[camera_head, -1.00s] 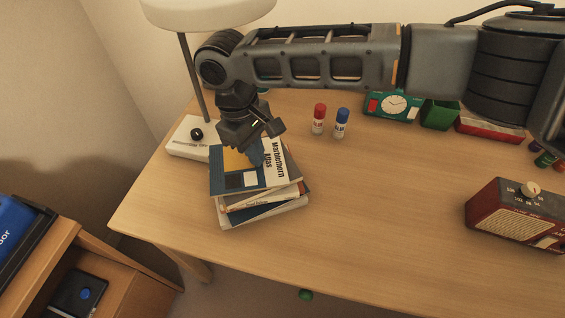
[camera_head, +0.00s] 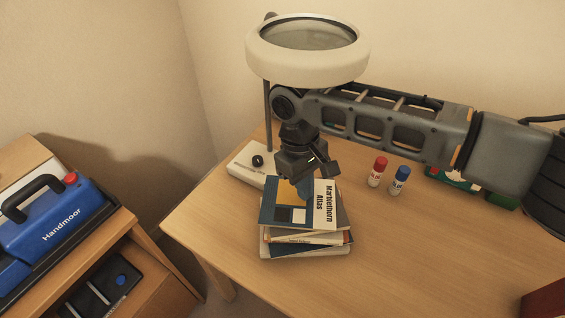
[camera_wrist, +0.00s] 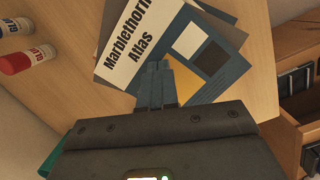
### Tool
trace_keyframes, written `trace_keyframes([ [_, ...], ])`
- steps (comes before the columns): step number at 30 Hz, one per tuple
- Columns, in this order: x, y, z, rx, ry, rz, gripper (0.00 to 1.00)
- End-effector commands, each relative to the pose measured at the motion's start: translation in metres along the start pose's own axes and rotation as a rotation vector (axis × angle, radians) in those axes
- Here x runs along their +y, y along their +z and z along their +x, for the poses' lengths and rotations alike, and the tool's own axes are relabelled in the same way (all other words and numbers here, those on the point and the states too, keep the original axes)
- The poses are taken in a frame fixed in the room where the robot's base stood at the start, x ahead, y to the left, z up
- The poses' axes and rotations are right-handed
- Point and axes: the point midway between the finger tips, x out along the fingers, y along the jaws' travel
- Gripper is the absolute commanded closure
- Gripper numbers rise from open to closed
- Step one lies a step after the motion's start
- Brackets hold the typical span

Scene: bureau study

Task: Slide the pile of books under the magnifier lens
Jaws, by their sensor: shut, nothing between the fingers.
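The pile of books (camera_head: 307,243) stands on the desk near its left front, with the Marblethorn Atlas (camera_head: 325,203) on top; the atlas also shows in the wrist view (camera_wrist: 128,44). The books are a little askew to one another. The magnifier lens (camera_head: 308,36) is a large white ring on a thin post rising from a white base (camera_head: 246,162) behind and left of the pile. The lens hangs high above my wrist. My gripper (camera_head: 302,190) is shut and empty, pointing down at the back part of the atlas; contact is hard to tell. It also shows in the wrist view (camera_wrist: 155,82).
A red-capped glue stick (camera_head: 377,172) and a blue-capped one (camera_head: 399,181) stand right of the pile. A red radio (camera_head: 546,300) is cut off at the lower right. A shelf with a blue Handmoor case (camera_head: 55,225) stands left.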

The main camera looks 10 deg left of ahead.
Motion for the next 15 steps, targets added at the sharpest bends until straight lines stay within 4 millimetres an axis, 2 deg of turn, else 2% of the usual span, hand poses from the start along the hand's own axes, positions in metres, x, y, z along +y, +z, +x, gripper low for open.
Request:
trace_keyframes([
  [1,-0.002,-0.011,0.003,-0.001,0.000,-0.001,1.00],
  [6,-0.002,-0.042,-0.003,-0.001,0.001,0.001,1.00],
  [15,-0.002,-0.085,-0.012,-0.001,0.000,0.001,1.00],
])
